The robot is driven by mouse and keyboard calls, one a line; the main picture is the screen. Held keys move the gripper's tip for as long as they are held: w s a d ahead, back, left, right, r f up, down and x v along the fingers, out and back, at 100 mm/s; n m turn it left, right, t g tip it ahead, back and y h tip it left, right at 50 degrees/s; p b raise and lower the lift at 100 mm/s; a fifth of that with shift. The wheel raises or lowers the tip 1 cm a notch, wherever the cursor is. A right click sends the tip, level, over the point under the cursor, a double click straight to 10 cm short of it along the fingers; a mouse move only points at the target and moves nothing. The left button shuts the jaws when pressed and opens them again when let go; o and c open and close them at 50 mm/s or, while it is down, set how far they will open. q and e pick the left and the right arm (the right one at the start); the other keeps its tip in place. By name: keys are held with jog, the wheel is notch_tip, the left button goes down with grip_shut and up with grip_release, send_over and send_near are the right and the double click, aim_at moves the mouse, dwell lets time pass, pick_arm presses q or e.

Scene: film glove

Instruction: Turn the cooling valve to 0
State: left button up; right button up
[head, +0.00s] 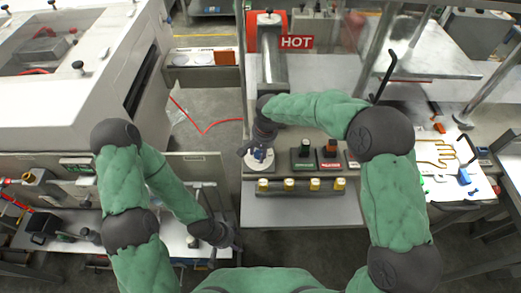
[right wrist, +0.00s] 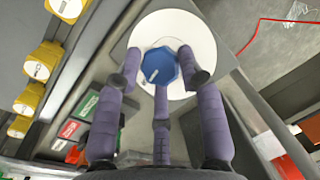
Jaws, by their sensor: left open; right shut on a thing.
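The cooling valve is a blue faceted knob (right wrist: 160,67) with a white mark, on a round white dial (right wrist: 203,36). The knob (head: 259,155) also shows in the head view at the left end of the grey panel, partly covered by my gripper. My right gripper (right wrist: 163,75) has its three purple fingers around the knob and is shut on it. In the head view the right gripper (head: 261,142) points down at the dial. Numbers on the dial cannot be read. My left gripper (head: 228,245) is low at the left, away from the valve, open and empty.
A green switch (head: 304,152) and a red switch (head: 328,152) stand right of the valve. Several yellow knobs (head: 289,185) line the panel's front. A grey pipe by a red HOT sign (head: 297,42) rises behind. A red cable (head: 205,128) lies left.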

jog(key=n, duration=0.1)
jog(key=n+h+p, duration=0.1)
jog(key=n, duration=0.1)
jog(key=shift+a+h, duration=0.3)
jog(key=n, duration=0.1)
jog(key=n+h+p, duration=0.1)
jog(key=n, duration=0.1)
jog(key=shift+s+a+n+h, duration=0.1)
jog(key=shift+a+n+h, duration=0.05)
jog(key=shift+n+h, duration=0.15)
jog(key=n+h, duration=0.1)
jog(key=n, duration=0.1)
jog(key=n+t+h, duration=0.1)
jog(key=n, duration=0.1)
jog(key=shift+s+a+f, duration=0.1)
jog(key=shift+s+f, duration=0.05)
jog(key=shift+f, duration=0.05)
jog(key=shift+s+f+n+t+h+b, duration=0.15)
jog(key=shift+n+t+h+b, duration=0.45)
jog(key=shift+n, duration=1.2)
jog(key=o, duration=1)
jog(key=shift+o, duration=0.5)
jog(key=shift+r, duration=0.2)
